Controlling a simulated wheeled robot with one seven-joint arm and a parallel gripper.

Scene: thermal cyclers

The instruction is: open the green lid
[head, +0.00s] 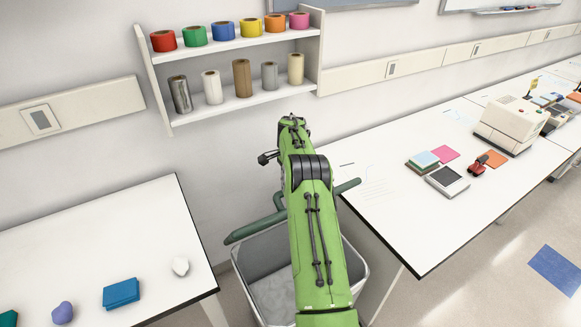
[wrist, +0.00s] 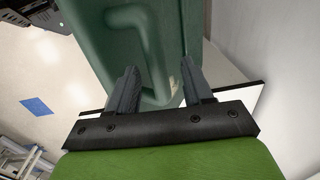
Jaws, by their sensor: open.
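The dark green lid (head: 252,229) shows in the head view as a narrow band behind my arm, seen nearly edge-on and raised at the back of a grey bin (head: 358,262). The bin's inside is partly visible below it. In the wrist view the lid (wrist: 115,50) fills the upper middle, with a raised rounded ridge on its face. My gripper (wrist: 158,68) is open, its two dark fingers apart and pointing at the lid with nothing held between them. Whether the fingertips touch the lid I cannot tell.
The bin stands between a left table (head: 90,245) with small objects and a right bench (head: 400,220) with pads and a white machine (head: 512,122). A wall shelf (head: 225,85) with tape rolls is above. Open floor (head: 510,235) lies at the right.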

